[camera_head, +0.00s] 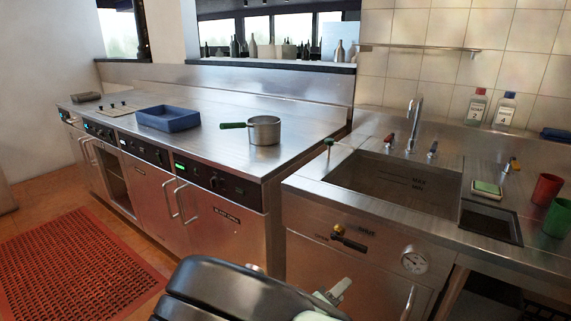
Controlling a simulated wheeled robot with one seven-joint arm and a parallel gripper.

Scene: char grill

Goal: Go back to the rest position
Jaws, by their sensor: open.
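Part of my own arm (235,290), dark and glossy, rises at the bottom middle, in front of the counter and sink unit. A small grey metal part (335,291) shows beside it. My gripper's fingertips cannot be made out in this view. The arm stands apart from the pot and the tray on the counter. A small metal pot (265,131) with a green handle stands upright on the steel counter (225,95). A blue tray (168,118) lies to its left.
A sink (395,183) with a tap is at right. A sponge (486,187), a red cup (546,188) and a green cup (557,218) stand beside it. Two bottles (490,108) are behind. A red mat (80,265) lies on the floor at left.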

